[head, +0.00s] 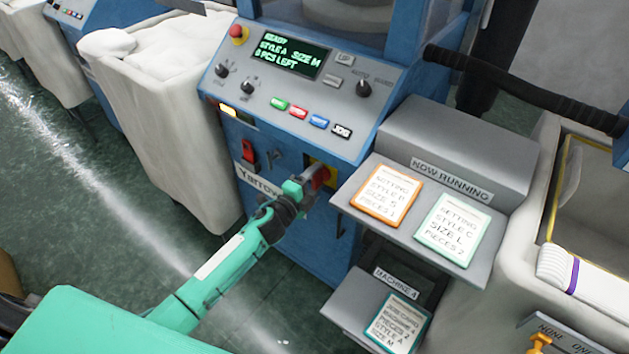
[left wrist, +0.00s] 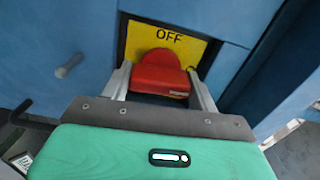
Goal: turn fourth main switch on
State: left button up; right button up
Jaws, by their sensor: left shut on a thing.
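The main switch is a red handle (head: 322,175) on a yellow plate (left wrist: 200,46) on the blue machine's front (head: 280,215). The left wrist view shows the red handle (left wrist: 158,73) close up, with the word OFF on the plate above it. My left gripper (head: 309,187) reaches in from the left, and its two fingers (left wrist: 160,82) are shut on the handle's sides. In the head view the gripper covers part of the handle and plate. A shelf below carries the label MACHINE 4 (head: 397,283). My right gripper is not in view.
A control panel (head: 300,90) with a lit screen (head: 291,52) sits above. Grey shelves with cards (head: 388,194) jut out right of the switch. White laundry-like bins (head: 175,120) stand left. Another small red switch (head: 249,153) is nearby on the left.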

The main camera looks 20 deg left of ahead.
pick_arm(q)
jog(key=shift+m, duration=0.6)
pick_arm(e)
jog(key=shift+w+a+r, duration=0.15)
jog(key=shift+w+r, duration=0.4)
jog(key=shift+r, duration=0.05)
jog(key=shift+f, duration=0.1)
pick_arm(q)
jog(key=o, duration=0.7)
jog(key=shift+s, duration=0.1)
jog(key=shift+s+a, duration=0.15)
jog(key=shift+s, duration=0.15)
jog(key=b+v, duration=0.1)
jog(key=v, duration=1.2)
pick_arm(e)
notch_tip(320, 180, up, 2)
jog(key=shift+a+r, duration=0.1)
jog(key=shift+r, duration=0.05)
